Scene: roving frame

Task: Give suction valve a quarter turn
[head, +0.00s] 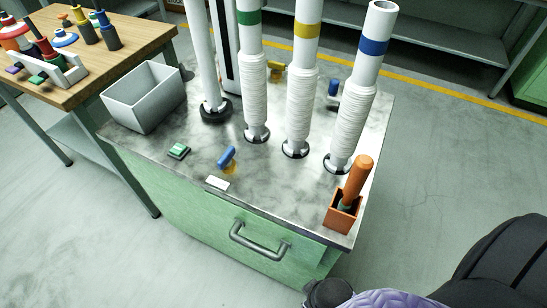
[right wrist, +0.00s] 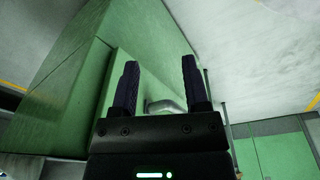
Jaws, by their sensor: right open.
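A small valve with a blue handle (head: 227,156) on a yellow base stands near the front edge of the steel-topped cabinet (head: 200,150), in the head view. A white label (head: 217,183) lies in front of it; its text is too small to read. A yellow valve (head: 274,72) and another blue-handled valve (head: 334,88) stand farther back among the pipes. I cannot tell by label which is the suction valve. My right gripper (right wrist: 160,62) is open and empty in the right wrist view, facing a green cabinet face with a grey handle (right wrist: 165,105). My left gripper is not in view.
White pipes with green, yellow and blue (head: 374,47) bands rise from the cabinet top. A grey bin (head: 144,96), a green button (head: 178,151) and an orange holder (head: 341,215) with an orange-handled tool (head: 356,178) stand around the valve. A drawer handle (head: 259,243) sticks out in front.

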